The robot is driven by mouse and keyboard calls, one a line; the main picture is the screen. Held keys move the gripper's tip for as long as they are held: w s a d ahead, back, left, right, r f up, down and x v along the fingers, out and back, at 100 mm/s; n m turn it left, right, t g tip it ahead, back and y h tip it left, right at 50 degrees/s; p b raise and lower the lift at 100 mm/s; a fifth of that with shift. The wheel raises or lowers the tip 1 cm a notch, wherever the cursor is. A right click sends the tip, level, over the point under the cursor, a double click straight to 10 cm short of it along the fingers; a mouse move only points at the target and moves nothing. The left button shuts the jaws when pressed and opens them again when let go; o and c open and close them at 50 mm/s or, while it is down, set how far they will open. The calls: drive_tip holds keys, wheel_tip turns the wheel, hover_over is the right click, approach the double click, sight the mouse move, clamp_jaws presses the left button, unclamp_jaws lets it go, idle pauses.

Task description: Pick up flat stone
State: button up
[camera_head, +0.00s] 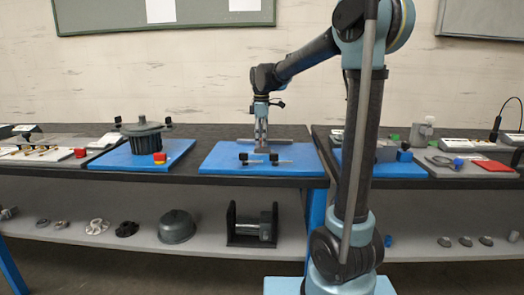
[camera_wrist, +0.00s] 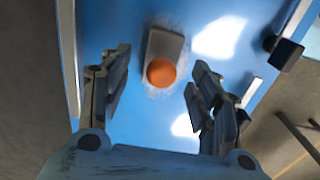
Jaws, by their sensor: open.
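My gripper (camera_wrist: 158,80) is open in the wrist view, one finger on each side of a small grey block-like piece with a round orange end (camera_wrist: 163,45). The piece lies on a blue mat (camera_wrist: 215,95), and I see a gap between it and each finger. I cannot tell for sure that this piece is the flat stone. In the head view, my gripper (camera_head: 261,143) points down over the middle blue mat (camera_head: 222,159), and the piece is too small or hidden to make out. Several flat grey stone-like pieces (camera_head: 465,241) lie on the lower shelf at right.
Two dark-knobbed parts (camera_head: 265,158) lie on the mat in front of my gripper. A dark knob (camera_wrist: 287,53) is right of the fingers in the wrist view.

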drive_tip(key=shift+f, duration=1.15)
drive_tip(key=c, duration=1.3)
drive_tip(key=shift+c, duration=0.2)
wheel_tip(320, 180, up, 10)
drive_tip(key=shift+r, duration=0.1)
